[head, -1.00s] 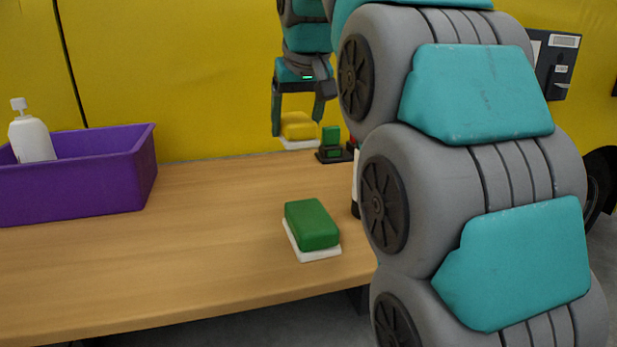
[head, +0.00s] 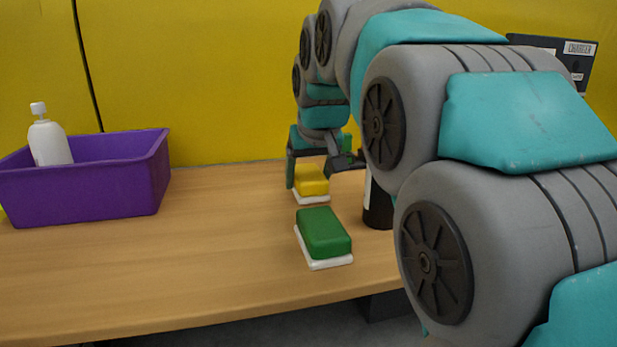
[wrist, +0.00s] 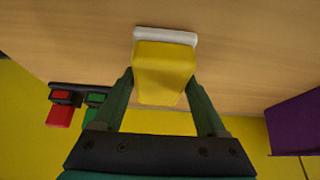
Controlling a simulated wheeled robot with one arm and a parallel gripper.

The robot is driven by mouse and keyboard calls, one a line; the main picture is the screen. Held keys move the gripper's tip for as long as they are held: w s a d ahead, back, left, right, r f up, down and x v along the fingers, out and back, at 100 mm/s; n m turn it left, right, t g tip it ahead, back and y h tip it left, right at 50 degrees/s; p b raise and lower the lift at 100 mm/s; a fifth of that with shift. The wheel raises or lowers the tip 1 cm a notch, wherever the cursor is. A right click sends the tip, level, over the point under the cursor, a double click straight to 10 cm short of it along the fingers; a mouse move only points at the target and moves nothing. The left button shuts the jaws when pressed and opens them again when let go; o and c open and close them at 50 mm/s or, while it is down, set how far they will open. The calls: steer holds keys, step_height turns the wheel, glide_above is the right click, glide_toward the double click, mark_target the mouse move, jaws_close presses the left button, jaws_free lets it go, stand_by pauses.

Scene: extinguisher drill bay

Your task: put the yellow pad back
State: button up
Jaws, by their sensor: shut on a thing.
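The yellow pad (head: 312,180) has a white base and is between the fingers of my gripper (head: 322,178), which is shut on it. It also shows in the wrist view (wrist: 163,70), with the fingers on its two sides. In the head view it is low over the table behind the green pad; I cannot tell whether its white base touches the wood. The green pad (head: 324,232) lies on its own white base near the table's front edge, apart from the yellow pad.
A purple bin (head: 90,190) with a white pump bottle (head: 48,140) stands at the left. A dark cylinder (head: 377,203) stands right of the pads, partly hidden by my arm. A red block (wrist: 60,112) and green block (wrist: 94,106) show in the wrist view. The table's middle left is clear.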

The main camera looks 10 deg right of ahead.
steer(key=shift+f, duration=0.2)
steer(key=shift+f, duration=0.15)
steer(key=o, duration=1.1)
steer(key=shift+b+v, duration=0.3)
steer(key=shift+v, duration=5.85)
